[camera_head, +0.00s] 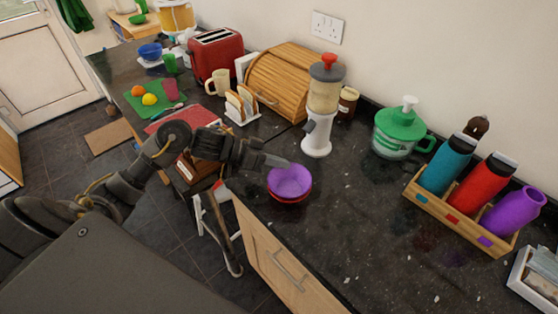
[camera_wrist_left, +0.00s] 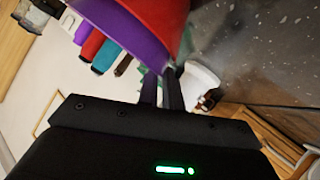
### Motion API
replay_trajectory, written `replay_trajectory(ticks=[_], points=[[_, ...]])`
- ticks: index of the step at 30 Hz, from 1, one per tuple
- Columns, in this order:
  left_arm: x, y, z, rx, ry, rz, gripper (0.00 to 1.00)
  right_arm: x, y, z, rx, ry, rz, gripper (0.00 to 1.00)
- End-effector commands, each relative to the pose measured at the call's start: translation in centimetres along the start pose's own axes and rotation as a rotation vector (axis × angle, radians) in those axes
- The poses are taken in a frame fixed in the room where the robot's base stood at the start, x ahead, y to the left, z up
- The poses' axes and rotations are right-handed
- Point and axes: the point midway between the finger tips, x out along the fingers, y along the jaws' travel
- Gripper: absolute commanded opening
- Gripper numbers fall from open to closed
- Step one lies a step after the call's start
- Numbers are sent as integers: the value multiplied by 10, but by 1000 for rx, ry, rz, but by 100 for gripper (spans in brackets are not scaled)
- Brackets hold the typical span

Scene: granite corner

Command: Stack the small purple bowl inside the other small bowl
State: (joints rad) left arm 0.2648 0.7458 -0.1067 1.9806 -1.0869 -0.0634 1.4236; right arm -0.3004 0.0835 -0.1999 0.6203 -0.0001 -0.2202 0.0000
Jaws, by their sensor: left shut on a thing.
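The small purple bowl (camera_head: 289,180) sits in or just over a red bowl (camera_head: 290,199) on the dark counter in the head view. Only a thin red band shows below the purple one, so I cannot tell if the purple bowl is fully seated. My left gripper (camera_head: 279,163) is shut on the purple bowl's far-left rim. In the left wrist view the purple bowl (camera_wrist_left: 138,40) and the red bowl (camera_wrist_left: 155,18) fill the top, close together, with the fingers (camera_wrist_left: 162,88) at the purple bowl's edge. My right gripper is not in view.
A white dispenser (camera_head: 318,135) stands behind the bowls. A green-lidded jar (camera_head: 398,132) and a wooden crate (camera_head: 462,222) of bottles are to the right. A toast rack (camera_head: 242,106) and red toaster (camera_head: 215,55) are further back. The counter right of the bowls is clear.

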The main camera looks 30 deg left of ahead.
Motion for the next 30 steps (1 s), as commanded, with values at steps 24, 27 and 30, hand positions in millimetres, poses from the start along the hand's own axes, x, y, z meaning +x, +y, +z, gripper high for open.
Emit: replay_trajectory(ticks=[24,27,30], points=[[0,0,0,1,0,0,28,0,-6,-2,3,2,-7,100],[-9,-1,1,2,-1,-3,28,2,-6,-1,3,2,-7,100],[-26,-2,2,2,-2,-4,28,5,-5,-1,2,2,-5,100]])
